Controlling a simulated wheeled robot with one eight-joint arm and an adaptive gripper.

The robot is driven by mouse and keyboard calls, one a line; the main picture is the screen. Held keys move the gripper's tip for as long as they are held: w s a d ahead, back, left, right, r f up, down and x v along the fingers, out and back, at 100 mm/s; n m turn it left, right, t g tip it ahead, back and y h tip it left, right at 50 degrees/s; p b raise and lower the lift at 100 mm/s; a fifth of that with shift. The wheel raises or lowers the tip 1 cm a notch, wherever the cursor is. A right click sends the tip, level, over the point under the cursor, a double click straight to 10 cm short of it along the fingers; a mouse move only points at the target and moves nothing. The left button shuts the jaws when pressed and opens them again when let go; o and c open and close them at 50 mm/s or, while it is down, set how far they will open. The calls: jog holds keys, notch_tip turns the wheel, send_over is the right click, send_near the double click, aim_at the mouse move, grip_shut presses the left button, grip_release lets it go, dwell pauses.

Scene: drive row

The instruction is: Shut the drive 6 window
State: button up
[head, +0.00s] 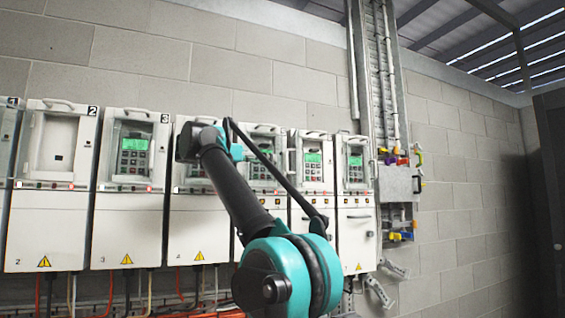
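A row of white drive cabinets hangs on the block wall. Counting on from the labelled 2 and 3, drive 6 (312,160) is the narrow cabinet second from the right end, with a lit green display and keypad. A pale upright frame edge (292,162) shows at its left side; it may be its window standing open, but I cannot tell surely. Its number is not readable. My arm crosses in front of drives 4 and 5 and covers parts of them. I cannot make out my gripper's fingers in this view.
Drive 7 (355,165) stands right of drive 6. Drive 3 (133,150) and drive 2 (58,145) are at left. A grey box (398,184) with coloured connectors and conduit is right of the row. Cables hang below. A dark cabinet (550,170) is far right.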

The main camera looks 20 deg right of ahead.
jog(key=x, duration=0.7)
jog(key=shift+d, duration=0.3)
jog(key=shift+w, duration=0.1)
grip_shut()
